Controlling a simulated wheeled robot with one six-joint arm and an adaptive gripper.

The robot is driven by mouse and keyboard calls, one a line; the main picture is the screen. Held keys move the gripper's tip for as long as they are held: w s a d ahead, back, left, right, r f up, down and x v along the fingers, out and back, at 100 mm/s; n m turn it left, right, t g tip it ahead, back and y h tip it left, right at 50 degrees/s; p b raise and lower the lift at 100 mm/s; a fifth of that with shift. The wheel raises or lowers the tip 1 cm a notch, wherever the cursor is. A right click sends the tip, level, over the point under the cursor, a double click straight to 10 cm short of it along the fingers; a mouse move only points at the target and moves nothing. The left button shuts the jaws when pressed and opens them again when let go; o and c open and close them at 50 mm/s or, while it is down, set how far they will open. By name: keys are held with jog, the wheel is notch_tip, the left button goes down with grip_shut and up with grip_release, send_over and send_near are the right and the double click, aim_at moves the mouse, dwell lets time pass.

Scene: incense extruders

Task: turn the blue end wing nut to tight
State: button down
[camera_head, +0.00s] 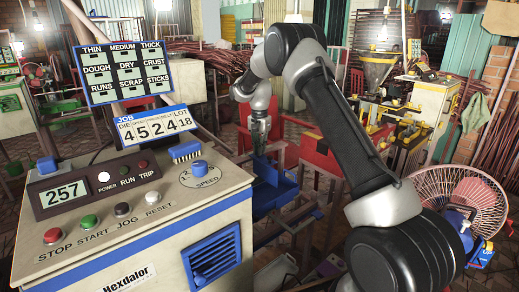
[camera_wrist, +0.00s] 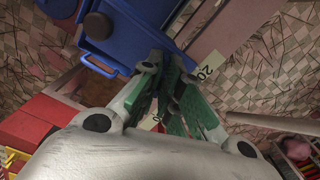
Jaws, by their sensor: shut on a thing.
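My gripper (camera_head: 260,138) hangs downward beyond the control cabinet, just above the blue tray. In the wrist view my gripper (camera_wrist: 170,68) has its green-sided fingers brought close together at the tips. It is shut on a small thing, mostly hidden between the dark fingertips. I cannot make out a blue wing nut in either view, nor tell whether it is the thing held.
A blue tray (camera_head: 273,190) is below my gripper; in the wrist view the blue tray (camera_wrist: 130,35) has a dark round thing (camera_wrist: 98,26) at its left. The control cabinet (camera_head: 130,215) fills the left front. A fan (camera_head: 465,215) stands at the right.

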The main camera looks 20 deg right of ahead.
jog(key=shift+m, duration=1.1)
jog(key=shift+r, duration=0.1)
jog(key=c, duration=1.6)
grip_release()
notch_tip(320, 180, up, 12)
jog(key=shift+f, duration=0.1)
